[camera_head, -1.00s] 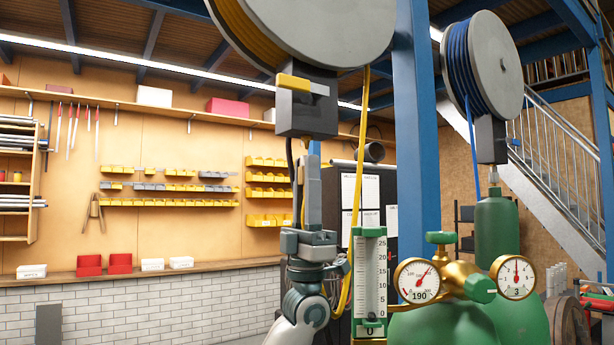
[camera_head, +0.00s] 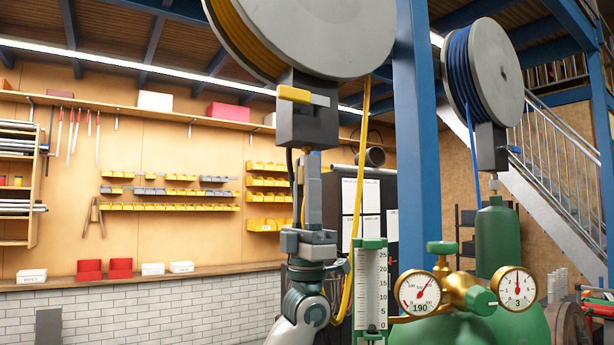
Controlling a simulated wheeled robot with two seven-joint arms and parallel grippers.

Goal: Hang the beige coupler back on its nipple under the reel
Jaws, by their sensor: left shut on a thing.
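My left gripper (camera_head: 312,165) points straight up under the dark block (camera_head: 308,122) below the yellow-hose reel (camera_head: 318,32). The fingertips are just below the block's underside. The nipple there is mostly hidden, so I cannot tell whether the coupler touches it. A yellow lever (camera_head: 295,95) sticks out from the front of the block. My right gripper is not in view.
A yellow hose (camera_head: 357,220) hangs just right of my gripper. Close on the right stand a green-framed flow tube (camera_head: 371,290), gauges (camera_head: 418,292) and green cylinders (camera_head: 495,232). A blue post (camera_head: 417,150) rises behind. A second reel (camera_head: 487,70) carries blue hose. The left side is open.

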